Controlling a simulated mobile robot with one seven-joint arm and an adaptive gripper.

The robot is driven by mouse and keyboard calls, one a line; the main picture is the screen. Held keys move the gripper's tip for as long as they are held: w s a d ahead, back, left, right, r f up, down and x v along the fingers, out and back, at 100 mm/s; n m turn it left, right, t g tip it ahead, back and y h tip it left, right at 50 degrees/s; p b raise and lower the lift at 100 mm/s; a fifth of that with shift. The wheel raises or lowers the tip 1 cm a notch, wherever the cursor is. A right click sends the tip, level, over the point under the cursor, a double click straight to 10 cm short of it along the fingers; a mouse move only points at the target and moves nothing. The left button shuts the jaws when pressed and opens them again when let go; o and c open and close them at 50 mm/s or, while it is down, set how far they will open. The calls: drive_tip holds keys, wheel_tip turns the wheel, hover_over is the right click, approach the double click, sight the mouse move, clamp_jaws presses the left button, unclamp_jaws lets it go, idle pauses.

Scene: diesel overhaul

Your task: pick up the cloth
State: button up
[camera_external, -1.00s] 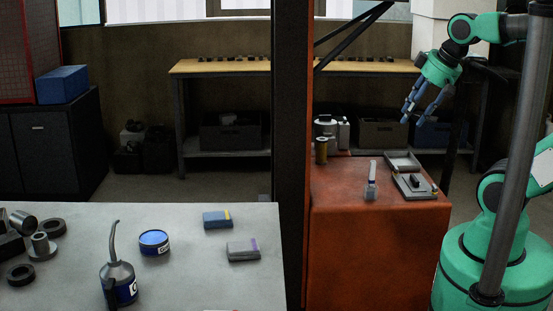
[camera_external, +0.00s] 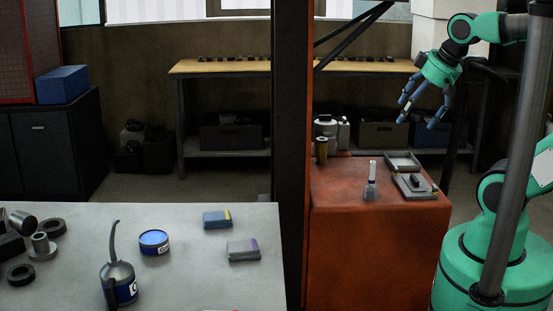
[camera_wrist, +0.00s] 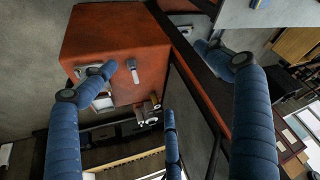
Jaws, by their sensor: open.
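Two folded, cloth-like bundles lie on the grey table at the front left. I cannot tell for sure which one is the cloth. My gripper (camera_external: 417,121) is open and empty, high above the right side of the orange cabinet and far from both bundles. In the wrist view its blue fingers (camera_wrist: 155,85) are spread with nothing between them. A small blue and yellow piece (camera_wrist: 258,4) shows at the top edge there.
The grey table (camera_external: 185,285) also holds an oil can (camera_external: 118,280), a blue tin (camera_external: 154,242) and several metal parts. A dark post (camera_external: 291,150) stands between it and the orange cabinet (camera_external: 375,255). The cabinet carries a bottle (camera_external: 370,185) and trays (camera_external: 403,160).

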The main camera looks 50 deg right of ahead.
drive_tip(key=w+a+r+m+g+p, duration=0.2)
drive_tip(key=w+a+p, duration=0.2)
drive_tip(key=w+a, duration=0.7)
drive_tip(key=m+g+p, duration=0.4)
drive_tip(key=m+p, duration=0.1)
drive_tip(key=p, duration=0.2)
hover_over(244, 246)
wheel_tip(244, 246, down, 18)
drive_tip(key=shift+r, duration=0.2)
drive_tip(key=shift+f, duration=0.1)
drive_tip(key=shift+w+f+b, duration=0.1)
drive_tip(key=shift+f+b, duration=0.7)
drive_tip(key=shift+f, duration=3.4)
